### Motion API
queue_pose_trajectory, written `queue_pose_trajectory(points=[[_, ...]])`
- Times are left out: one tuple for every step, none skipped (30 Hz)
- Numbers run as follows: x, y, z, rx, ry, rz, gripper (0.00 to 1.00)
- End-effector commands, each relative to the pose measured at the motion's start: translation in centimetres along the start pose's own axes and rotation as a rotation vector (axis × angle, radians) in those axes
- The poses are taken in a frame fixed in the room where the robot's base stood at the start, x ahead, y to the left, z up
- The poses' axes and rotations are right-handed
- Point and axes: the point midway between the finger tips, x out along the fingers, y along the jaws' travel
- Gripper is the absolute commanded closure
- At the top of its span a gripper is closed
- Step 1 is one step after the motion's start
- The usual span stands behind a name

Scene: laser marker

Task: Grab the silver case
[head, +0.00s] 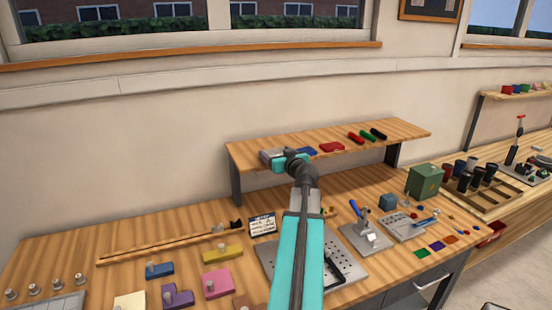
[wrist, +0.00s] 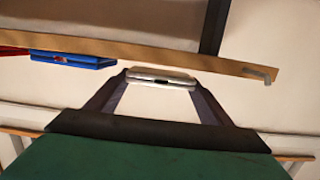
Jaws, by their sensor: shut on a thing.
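The silver case (wrist: 160,80) is a flat, pale metal case, held between the two fingers of my gripper (wrist: 155,92) in the wrist view. In the head view the silver case (head: 268,155) shows at the left end of the raised wooden shelf (head: 400,133), partly hidden by my gripper (head: 284,160). My gripper is shut on the case, with a finger at each end. The case is at the shelf surface; I cannot tell whether it rests there or is slightly above.
A blue case (head: 306,151) lies just right of the silver one, then a red case (head: 332,147) and several coloured cylinders (head: 367,135). The workbench (head: 60,250) below holds coloured blocks, a perforated plate (head: 268,255) and a green box (head: 424,181). The wall stands behind.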

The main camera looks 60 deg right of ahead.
Motion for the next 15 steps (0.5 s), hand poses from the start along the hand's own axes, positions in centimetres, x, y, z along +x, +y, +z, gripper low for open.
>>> queue_pose_trajectory(points=[[0.0,0.0,-0.3,-0.003,0.001,0.001,0.49],[-0.1,0.0,-0.5,-0.002,0.001,0.001,0.49],[-0.1,0.0,-0.7,-0.001,0.001,0.0,0.49],[-0.1,0.0,-0.9,-0.002,0.002,0.0,0.49],[-0.1,0.0,-1.2,-0.003,0.002,0.0,0.49],[-0.2,0.0,-1.4,-0.002,0.001,0.0,0.49],[-0.2,0.0,-1.6,-0.001,0.001,0.0,0.49],[-0.3,0.0,-1.8,-0.002,0.001,0.0,0.49],[-0.4,0.0,-2.0,-0.002,0.001,0.0,0.49],[-1.0,0.0,-1.8,-0.001,0.0,0.001,0.49],[-1.3,0.0,-1.8,-0.001,0.001,0.002,0.49],[-1.8,0.0,-1.8,-0.001,0.001,0.002,0.49],[-2.1,-0.1,-1.8,-0.001,0.001,0.002,0.49],[-2.5,-0.1,-1.7,-0.001,0.001,0.001,0.49],[-2.9,-0.1,-1.6,-0.001,0.0,0.001,0.49]])
